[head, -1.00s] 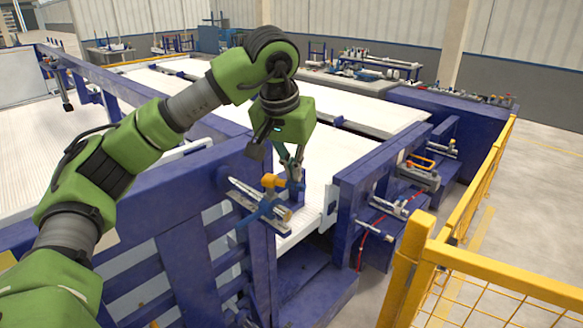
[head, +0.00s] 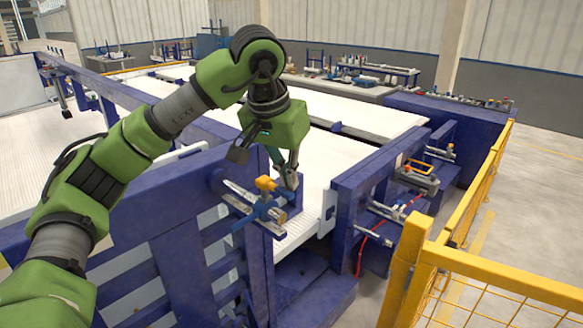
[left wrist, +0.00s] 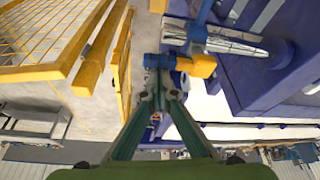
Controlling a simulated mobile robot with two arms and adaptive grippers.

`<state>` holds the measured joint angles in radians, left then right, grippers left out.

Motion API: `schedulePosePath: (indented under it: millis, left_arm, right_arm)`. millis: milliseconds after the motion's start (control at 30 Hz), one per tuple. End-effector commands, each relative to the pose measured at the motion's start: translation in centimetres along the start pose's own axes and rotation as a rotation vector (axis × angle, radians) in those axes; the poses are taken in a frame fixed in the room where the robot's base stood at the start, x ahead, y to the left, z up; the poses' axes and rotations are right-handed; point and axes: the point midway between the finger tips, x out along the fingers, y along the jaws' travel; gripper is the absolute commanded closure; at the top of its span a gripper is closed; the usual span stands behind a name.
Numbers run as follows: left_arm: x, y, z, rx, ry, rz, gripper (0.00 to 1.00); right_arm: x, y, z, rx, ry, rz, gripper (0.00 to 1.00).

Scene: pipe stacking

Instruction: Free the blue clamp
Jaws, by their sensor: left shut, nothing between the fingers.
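The blue clamp (head: 262,208) has a blue lever, a silver cylinder and an orange-yellow block. It is mounted at the end of the blue frame near the middle of the head view. In the left wrist view, the orange-yellow block (left wrist: 197,65) and a blue part of the clamp lie just beyond my fingertips. My left gripper (head: 288,180) points down just right of and behind the clamp. It is shut and empty; its fingertips (left wrist: 162,98) converge near the clamp. I cannot tell whether they touch it. My right gripper is not in view.
The blue frame wall (head: 185,265) stands below the clamp. Another blue bracket with clamps (head: 347,200) stands to the right. A yellow safety fence (head: 470,265) borders the right side. The white ribbed bed (head: 340,158) extends behind.

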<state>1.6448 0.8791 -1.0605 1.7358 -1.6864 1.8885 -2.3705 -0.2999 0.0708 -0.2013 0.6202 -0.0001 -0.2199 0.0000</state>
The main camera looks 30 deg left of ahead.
Motion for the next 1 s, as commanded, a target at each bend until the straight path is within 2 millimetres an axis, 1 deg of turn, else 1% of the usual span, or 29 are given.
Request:
schedulePosePath:
  millis: [167, 233, 367, 467, 600, 700, 900, 1000]
  left_arm:
    - [0.1, 0.0, 0.2, 0.002, -0.007, -0.002, 1.00]
    - [0.1, 0.0, 0.2, 0.002, -0.007, -0.002, 1.00]
    - [-0.8, 0.0, 0.1, 0.002, -0.007, -0.001, 1.00]
    - [-2.4, 0.0, 0.0, 0.002, -0.002, -0.001, 1.00]
    - [-5.7, 0.0, -0.1, 0.001, 0.001, -0.001, 1.00]
    - [-7.5, 0.0, -0.2, 0.000, 0.002, -0.002, 1.00]
    - [-10.2, 0.0, -0.2, 0.001, 0.000, -0.001, 1.00]
    - [-11.1, 0.0, -0.3, 0.000, -0.001, -0.001, 1.00]
  right_arm:
    - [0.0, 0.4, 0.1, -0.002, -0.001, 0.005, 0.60]
    - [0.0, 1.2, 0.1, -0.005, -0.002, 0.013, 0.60]
    - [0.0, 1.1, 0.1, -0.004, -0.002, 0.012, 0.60]
    - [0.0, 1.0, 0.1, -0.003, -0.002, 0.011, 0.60]
    - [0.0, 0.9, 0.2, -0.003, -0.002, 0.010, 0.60]
    - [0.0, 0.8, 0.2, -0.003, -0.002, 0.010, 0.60]
    - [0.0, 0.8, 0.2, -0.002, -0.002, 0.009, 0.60]
    - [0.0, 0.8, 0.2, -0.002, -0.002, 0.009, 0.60]
